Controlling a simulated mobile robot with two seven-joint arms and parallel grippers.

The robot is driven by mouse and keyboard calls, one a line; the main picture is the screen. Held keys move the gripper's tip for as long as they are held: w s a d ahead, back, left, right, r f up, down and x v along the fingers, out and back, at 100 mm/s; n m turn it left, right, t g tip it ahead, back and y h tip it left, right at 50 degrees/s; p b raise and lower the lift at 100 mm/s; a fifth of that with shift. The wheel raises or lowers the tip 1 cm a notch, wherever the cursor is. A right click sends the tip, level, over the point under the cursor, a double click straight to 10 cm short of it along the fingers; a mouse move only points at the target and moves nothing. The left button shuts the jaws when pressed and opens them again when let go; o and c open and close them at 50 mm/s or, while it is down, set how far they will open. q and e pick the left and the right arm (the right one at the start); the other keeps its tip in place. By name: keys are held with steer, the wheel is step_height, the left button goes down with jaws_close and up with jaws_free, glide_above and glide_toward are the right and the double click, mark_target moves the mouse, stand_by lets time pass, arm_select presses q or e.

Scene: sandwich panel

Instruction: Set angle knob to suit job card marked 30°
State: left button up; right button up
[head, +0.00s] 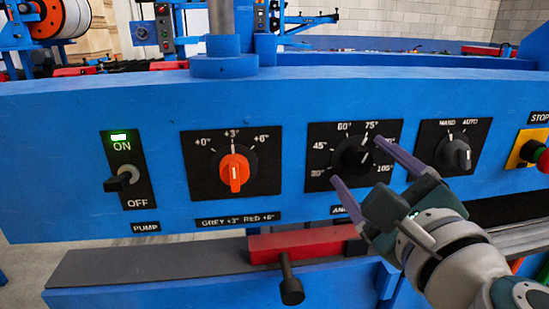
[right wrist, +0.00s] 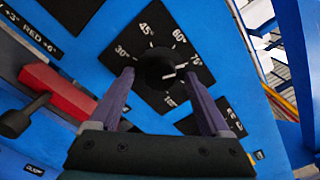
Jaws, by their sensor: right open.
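The black angle knob (head: 350,158) sits on a black dial plate (head: 320,136) marked 30°, 45°, 60°, 75° and 100°; one label at the right is hidden behind a finger. I cannot tell its exact setting. My right gripper (head: 358,161) is open, its purple fingers either side of the knob in the head view. In the right wrist view the knob (right wrist: 155,68) shows between and just beyond the fingertips (right wrist: 159,74); contact is not clear. No job card marked 30° is visible. My left gripper is not in view.
Left of the dial are an orange knob (head: 235,171) and a pump switch (head: 122,178). Right are a HAND/AUTO knob (head: 455,154) and a red stop button (head: 541,158). A red block (head: 300,244) with a black handle (head: 291,290) lies below the panel.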

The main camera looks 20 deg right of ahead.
jaws_close()
stand_by(0.6)
steer(key=shift+n, duration=0.3)
